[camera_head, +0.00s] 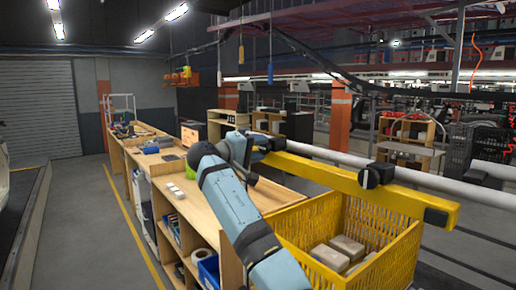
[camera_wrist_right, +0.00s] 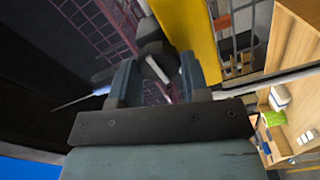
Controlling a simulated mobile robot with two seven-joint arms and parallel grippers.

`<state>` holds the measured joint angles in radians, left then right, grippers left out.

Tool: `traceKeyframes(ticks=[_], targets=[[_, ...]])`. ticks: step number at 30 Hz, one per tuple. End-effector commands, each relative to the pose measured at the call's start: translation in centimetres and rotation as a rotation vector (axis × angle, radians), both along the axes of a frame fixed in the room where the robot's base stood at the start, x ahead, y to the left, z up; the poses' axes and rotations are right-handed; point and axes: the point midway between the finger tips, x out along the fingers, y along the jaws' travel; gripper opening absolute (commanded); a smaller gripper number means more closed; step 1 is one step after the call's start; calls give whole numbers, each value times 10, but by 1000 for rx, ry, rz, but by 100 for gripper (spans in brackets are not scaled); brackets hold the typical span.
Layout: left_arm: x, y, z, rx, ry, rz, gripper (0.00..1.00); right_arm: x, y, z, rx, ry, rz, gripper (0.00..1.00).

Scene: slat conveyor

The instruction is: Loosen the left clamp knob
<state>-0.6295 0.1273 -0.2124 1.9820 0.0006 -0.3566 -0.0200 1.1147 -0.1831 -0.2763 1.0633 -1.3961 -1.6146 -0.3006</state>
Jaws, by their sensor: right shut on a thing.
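A yellow bar (camera_head: 330,180) runs from the centre to the right, along a grey rail. My right gripper (camera_head: 242,148) is at the bar's left end, where my arm hides much of the left clamp knob. In the right wrist view my right gripper (camera_wrist_right: 158,80) has its two fingers on either side of the dark left clamp knob (camera_wrist_right: 152,52) and is shut on it. The yellow bar (camera_wrist_right: 188,38) is beside the knob there. A second black knob (camera_head: 376,177) sits farther right on the bar. My left gripper is not in view.
A yellow crate (camera_head: 398,250) holding several light boxes (camera_head: 347,246) stands below the bar. A wooden workbench (camera_head: 178,208) with small items runs back on the left. The grey floor (camera_head: 85,215) left of it is clear.

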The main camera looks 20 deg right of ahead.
Motion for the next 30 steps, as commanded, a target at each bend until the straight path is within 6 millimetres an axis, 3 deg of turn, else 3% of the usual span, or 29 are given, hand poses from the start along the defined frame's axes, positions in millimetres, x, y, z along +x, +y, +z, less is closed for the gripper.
traceKeyframes(ticks=[5,6,9,20,26,30], targets=[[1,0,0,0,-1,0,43,0,0,0,-1,1,0,19],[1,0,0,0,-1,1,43,0,0,0,-1,1,0,45],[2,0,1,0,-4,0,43,0,0,0,-1,1,0,68],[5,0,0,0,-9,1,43,-1,4,-1,0,0,1,68],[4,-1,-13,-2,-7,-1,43,-12,34,-3,0,-2,3,68],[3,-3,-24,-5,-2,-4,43,-23,65,-3,1,-2,3,68]])
